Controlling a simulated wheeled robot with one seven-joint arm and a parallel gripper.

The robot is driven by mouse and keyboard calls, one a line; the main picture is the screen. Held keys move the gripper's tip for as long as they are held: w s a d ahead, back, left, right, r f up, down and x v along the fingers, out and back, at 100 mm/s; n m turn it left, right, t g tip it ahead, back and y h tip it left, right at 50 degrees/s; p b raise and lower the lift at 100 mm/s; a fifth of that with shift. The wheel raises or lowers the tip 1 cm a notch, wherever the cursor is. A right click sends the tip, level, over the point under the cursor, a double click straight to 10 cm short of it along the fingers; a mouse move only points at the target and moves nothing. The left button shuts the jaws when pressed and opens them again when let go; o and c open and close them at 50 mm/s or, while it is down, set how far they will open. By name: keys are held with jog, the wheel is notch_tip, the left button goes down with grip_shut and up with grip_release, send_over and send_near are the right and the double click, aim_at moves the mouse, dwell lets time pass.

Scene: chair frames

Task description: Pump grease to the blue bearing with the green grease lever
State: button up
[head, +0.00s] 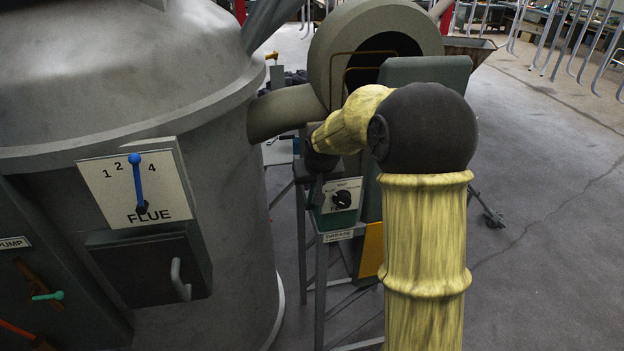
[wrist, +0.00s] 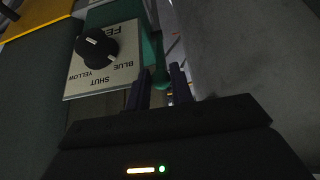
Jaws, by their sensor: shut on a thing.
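The green grease lever (wrist: 155,58) runs down between my fingers in the wrist view, with a rounded green end near the fingertips. My gripper (wrist: 161,80) is shut on this lever. In the head view my arm hides most of the gripper and the lever. The feed selector is a pale plate (head: 341,210) with a black knob (head: 341,199), above a label reading GREASE (head: 338,236). In the wrist view the knob (wrist: 97,46) has a white mark, with BLUE, SHUT and YELLOW printed round it. I cannot make out the blue bearing.
A big grey vessel (head: 130,80) fills the left, with a FLUE panel (head: 137,188) and blue lever, a handled box (head: 150,265), and PUMP levers (head: 47,296). A round drum housing (head: 335,45) stands behind the selector. The floor (head: 540,200) at right is mostly open.

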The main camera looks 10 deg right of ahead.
jog(key=shift+s+f+b, duration=0.35)
jog(key=shift+s+f, duration=0.1)
jog(key=shift+s, duration=0.4)
jog(key=s+f+b, duration=0.2)
jog(key=s+b, duration=0.1)
jog(key=shift+s+f, duration=0.1)
jog(key=shift+f, duration=0.2)
